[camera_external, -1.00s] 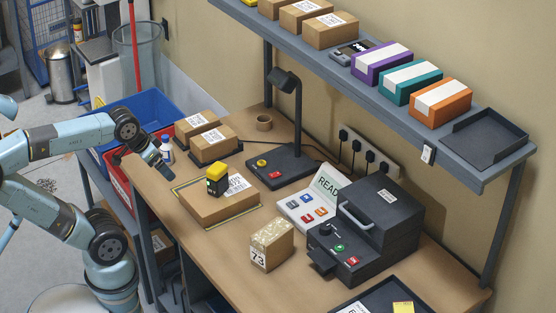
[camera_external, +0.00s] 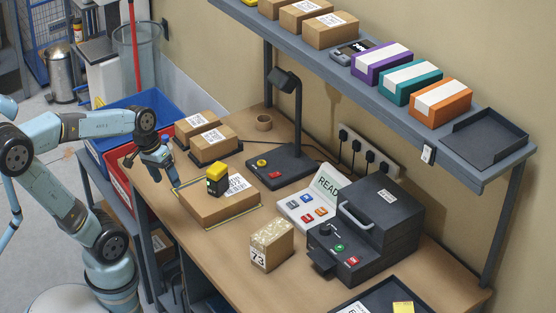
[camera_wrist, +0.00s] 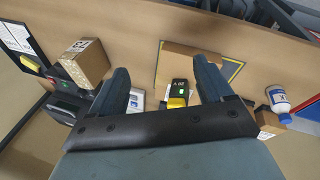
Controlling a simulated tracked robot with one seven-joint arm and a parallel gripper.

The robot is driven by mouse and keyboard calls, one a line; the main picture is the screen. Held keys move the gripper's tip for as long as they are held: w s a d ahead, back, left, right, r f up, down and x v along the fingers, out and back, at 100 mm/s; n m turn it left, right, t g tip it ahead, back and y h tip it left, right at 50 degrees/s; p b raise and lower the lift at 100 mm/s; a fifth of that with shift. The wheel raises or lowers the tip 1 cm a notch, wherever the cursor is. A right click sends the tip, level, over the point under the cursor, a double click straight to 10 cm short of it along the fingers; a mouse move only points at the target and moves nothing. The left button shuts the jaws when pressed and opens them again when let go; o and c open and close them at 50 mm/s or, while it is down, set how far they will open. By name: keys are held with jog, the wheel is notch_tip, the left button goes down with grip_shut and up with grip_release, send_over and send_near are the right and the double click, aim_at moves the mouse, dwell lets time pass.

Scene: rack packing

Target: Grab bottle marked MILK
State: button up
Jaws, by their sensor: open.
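My gripper (camera_external: 165,179) is open and empty above the left end of the bench, close to the flat carton. In the wrist view its two fingers (camera_wrist: 163,72) are spread apart. A white bottle with a blue label (camera_wrist: 278,101) stands at the right of the wrist view, outside the fingers and apart from them. Its label is too small to read as MILK. In the external view the bottle is hidden or nearly hidden behind my gripper.
A yellow-and-black device (camera_external: 217,179) sits on the flat carton (camera_external: 225,206). Two cartons (camera_external: 212,146) stand behind. A blue bin (camera_external: 145,103) and red bin (camera_external: 118,184) are at left. A lamp (camera_external: 296,125) and black machine (camera_external: 370,225) stand to the right.

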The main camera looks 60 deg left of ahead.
jog(key=w+a+f+n+h, duration=0.2)
jog(key=w+f+n+h, duration=0.3)
jog(key=n, duration=0.3)
jog(key=n+t+y, duration=0.7)
jog(key=n+t, duration=0.9)
jog(key=n, duration=0.8)
send_near(171, 148)
jog(key=s+a, duration=0.1)
jog(key=s+a+f, duration=0.1)
jog(key=shift+s, duration=0.3)
jog(key=w, duration=0.8)
jog(key=shift+w, duration=0.2)
jog(key=shift+w+d+f, duration=0.1)
jog(key=shift+w+f, duration=0.05)
jog(key=shift+w, duration=1.15)
jog(key=shift+w+f, duration=0.1)
jog(key=shift+w, duration=1.25)
jog(key=c, duration=1.1)
